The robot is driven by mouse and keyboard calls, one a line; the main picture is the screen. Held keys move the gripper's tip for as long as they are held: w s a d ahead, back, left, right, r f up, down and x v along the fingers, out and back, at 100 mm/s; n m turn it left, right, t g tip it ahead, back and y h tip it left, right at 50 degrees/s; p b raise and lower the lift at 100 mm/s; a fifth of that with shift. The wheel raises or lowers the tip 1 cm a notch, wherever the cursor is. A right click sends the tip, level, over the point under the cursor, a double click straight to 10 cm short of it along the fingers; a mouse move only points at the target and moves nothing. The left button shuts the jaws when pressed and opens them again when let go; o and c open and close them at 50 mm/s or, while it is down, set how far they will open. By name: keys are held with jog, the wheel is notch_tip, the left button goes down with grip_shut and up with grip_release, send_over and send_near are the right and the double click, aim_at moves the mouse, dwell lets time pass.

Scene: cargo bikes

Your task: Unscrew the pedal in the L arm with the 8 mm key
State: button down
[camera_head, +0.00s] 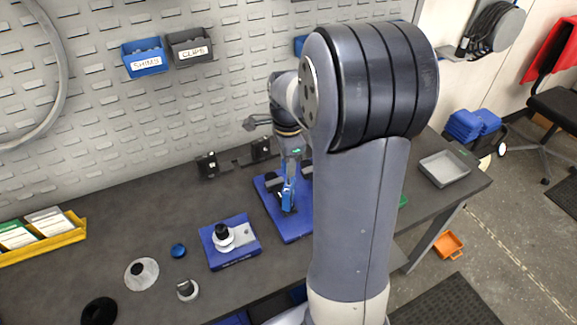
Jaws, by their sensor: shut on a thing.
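My gripper (290,182) is small in the view, pointing down over a blue base plate (296,231) on the bench. It is shut on a slim blue upright piece (288,198), which looks like the handle of the 8 mm key; no size mark is readable. The lower end of this piece meets dark parts on the plate, and I cannot tell whether it is seated in anything. A dark block (273,185) stands on the plate beside it. The pedal and the L arm cannot be made out; my arm hides the plate's right side.
A second blue plate (234,257) with a white and black round part stands to the left. Loose round parts lie at the front left, including a blue cap (178,250). A grey tray (444,168) is at the right end. SHIMS (146,60) and CLIPS bins hang on the pegboard.

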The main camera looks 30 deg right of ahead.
jog(key=n, duration=1.1)
jog(key=shift+n+p, duration=0.3)
jog(key=shift+p, duration=0.1)
jog(key=shift+f, duration=0.45)
dwell(0.7)
jog(key=c, duration=1.6)
grip_release()
jog(key=shift+c, duration=0.2)
grip_shut()
